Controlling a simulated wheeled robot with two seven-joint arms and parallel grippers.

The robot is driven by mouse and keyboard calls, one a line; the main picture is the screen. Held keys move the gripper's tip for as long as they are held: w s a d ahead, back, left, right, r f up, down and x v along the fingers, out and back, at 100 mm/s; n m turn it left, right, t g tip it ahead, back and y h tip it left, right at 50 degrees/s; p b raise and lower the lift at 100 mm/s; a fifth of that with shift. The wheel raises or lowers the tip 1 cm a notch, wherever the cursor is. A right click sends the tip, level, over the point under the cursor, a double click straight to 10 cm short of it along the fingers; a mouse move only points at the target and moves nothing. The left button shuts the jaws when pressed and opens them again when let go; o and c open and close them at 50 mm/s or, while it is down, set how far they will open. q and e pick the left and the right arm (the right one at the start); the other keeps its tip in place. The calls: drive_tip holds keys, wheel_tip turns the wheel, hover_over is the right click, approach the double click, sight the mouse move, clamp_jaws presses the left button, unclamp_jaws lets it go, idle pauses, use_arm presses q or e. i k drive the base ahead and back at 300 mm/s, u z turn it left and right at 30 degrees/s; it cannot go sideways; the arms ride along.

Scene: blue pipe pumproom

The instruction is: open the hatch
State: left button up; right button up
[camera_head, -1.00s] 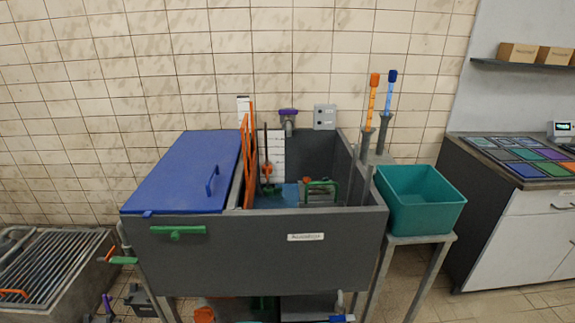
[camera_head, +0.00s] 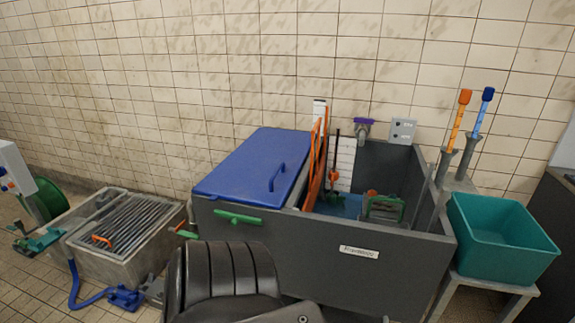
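The hatch is a blue lid (camera_head: 250,165) lying flat and shut over the left part of a grey tank (camera_head: 330,245). A blue bar handle (camera_head: 277,177) stands on its right side. A green handle (camera_head: 238,217) sits on the tank's front wall below the hatch's front edge. The right part of the tank is uncovered. Neither gripper is in view.
An orange frame (camera_head: 317,165) stands beside the hatch's right edge. A teal bin (camera_head: 500,235) is at the right. A grated basin (camera_head: 125,235) is at the left, with a blue hose (camera_head: 85,300) on the floor before it. The tiled wall is close behind the tank.

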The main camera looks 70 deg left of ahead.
sight(261, 171)
drive_tip(key=i, duration=1.15)
drive_tip(key=u, duration=3)
